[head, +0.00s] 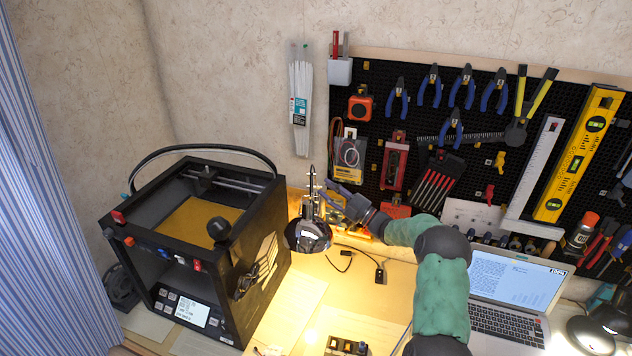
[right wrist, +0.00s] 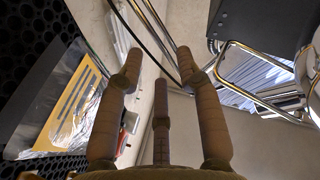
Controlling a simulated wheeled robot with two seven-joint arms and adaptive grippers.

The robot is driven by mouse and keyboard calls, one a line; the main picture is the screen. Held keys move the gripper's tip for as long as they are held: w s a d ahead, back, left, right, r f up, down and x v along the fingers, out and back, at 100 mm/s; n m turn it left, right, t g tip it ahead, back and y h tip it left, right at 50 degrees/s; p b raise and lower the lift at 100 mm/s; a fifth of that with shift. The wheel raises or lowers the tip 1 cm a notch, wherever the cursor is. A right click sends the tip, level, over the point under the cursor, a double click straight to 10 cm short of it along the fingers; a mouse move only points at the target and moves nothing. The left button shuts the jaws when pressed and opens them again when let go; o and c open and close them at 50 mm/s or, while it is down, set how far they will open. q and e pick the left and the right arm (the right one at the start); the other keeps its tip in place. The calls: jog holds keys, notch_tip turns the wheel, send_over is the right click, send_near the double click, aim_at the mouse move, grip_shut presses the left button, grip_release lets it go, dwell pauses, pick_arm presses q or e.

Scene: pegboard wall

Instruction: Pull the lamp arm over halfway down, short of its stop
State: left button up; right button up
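The lamp has a dark round shade (head: 307,236) and a thin metal arm (head: 312,184) rising above it, beside the printer. Its lit shade hangs low over the desk. My right gripper (head: 338,200) is just right of the lamp arm, reaching in from the right. In the right wrist view its fingers (right wrist: 157,65) stand apart, so it is open. Shiny metal rods of the lamp arm (right wrist: 262,69) run past and beyond the fingertips there; I cannot tell whether a finger touches one. Nothing is clearly gripped. My left gripper is not in view.
A black 3D printer (head: 262,215) stands close left of the lamp. A pegboard (head: 380,75) with pliers and other tools is behind my right arm. A laptop (head: 510,290) is at right. Cables lie on the desk below the lamp.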

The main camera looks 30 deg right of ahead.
jog(key=shift+x, duration=2.75)
grip_shut()
